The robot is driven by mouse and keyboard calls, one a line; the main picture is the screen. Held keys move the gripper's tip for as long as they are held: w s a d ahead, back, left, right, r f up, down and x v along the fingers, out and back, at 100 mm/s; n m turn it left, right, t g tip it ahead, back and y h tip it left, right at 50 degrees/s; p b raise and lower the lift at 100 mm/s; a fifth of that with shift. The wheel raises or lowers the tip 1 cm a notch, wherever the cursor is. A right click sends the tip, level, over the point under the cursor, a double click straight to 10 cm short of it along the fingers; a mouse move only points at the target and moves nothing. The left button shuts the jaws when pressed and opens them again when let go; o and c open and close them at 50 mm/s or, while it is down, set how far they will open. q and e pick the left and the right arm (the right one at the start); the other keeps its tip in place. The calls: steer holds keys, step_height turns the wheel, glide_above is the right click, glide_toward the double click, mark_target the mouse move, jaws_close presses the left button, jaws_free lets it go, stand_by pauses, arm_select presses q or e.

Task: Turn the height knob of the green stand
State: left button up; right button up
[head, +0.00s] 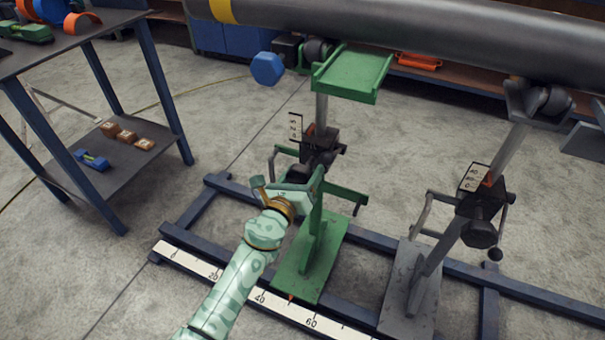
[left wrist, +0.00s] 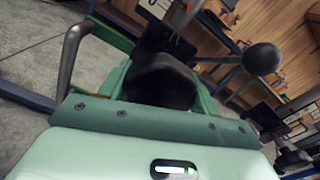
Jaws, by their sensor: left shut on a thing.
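The green stand (head: 308,262) stands on the blue floor frame, with a flat green top plate (head: 352,72) below the big pipe. Its dark height knob (head: 322,160) sits on the black block partway up the post. My left gripper (head: 311,178) reaches in from below and is shut on the knob, partly hiding it. In the left wrist view the dark knob (left wrist: 160,84) shows just beyond the green gripper body, between the fingers. The scale and orange pointer are beside the block. My right gripper is not in view.
A grey stand (head: 410,290) with its own dark knob (head: 480,232) is to the right. The large pipe (head: 420,38) crosses above. A ruler strip (head: 212,272) runs along the frame. A dark shelf table (head: 120,160) is at left.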

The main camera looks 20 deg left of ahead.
arm_select(q)
steer(key=n, duration=0.3)
steer(key=shift+n, duration=0.4)
steer(key=n, duration=0.2)
steer(key=shift+n, duration=2.1)
steer(key=shift+n+p, duration=0.3)
steer(key=shift+n, duration=0.6)
steer(key=n, duration=0.2)
steer(key=shift+a+n+p, duration=0.1)
steer(key=shift+n+p, duration=0.2)
steer(key=shift+n, duration=0.1)
steer(key=n+p, duration=0.1)
steer(key=n, duration=0.2)
steer(key=shift+n, duration=0.4)
steer(key=shift+f+n+p, duration=0.15)
steer(key=shift+n+p, duration=0.15)
steer(key=shift+n, duration=0.5)
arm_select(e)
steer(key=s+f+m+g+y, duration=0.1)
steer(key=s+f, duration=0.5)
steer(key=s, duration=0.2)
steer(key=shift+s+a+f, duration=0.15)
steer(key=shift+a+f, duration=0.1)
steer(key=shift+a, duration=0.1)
